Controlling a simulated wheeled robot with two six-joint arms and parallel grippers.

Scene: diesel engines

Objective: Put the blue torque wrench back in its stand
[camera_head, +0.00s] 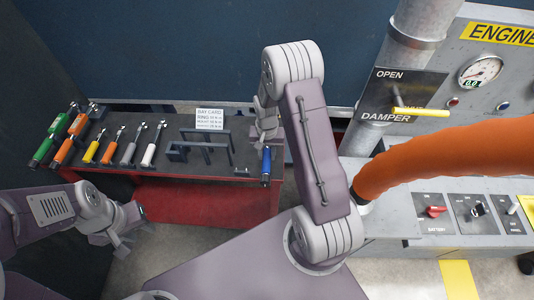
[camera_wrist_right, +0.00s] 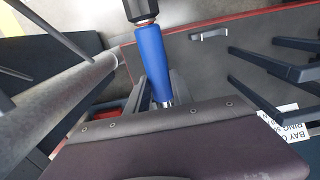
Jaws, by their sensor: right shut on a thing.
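The blue torque wrench (camera_head: 266,165) is at the right end of the dark bench, its blue handle hanging toward the front edge. In the right wrist view its blue handle (camera_wrist_right: 153,62) runs upward to a dark end piece, and a shiny shaft goes under my gripper. My right gripper (camera_head: 265,122) is shut on the wrench; its fingertips are mostly hidden. The dark stand brackets (camera_head: 190,150) on the bench to the left hold nothing; whether another bracket is under the wrench I cannot tell. My left gripper (camera_head: 121,229) hangs open and empty at lower left.
Several wrenches with green, orange, yellow, grey and white handles lie on the bench (camera_head: 228,177) at left. A white card (camera_head: 209,119) stands behind the brackets. An orange hose (camera_head: 450,157) and the engine panel (camera_head: 463,222) are at right.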

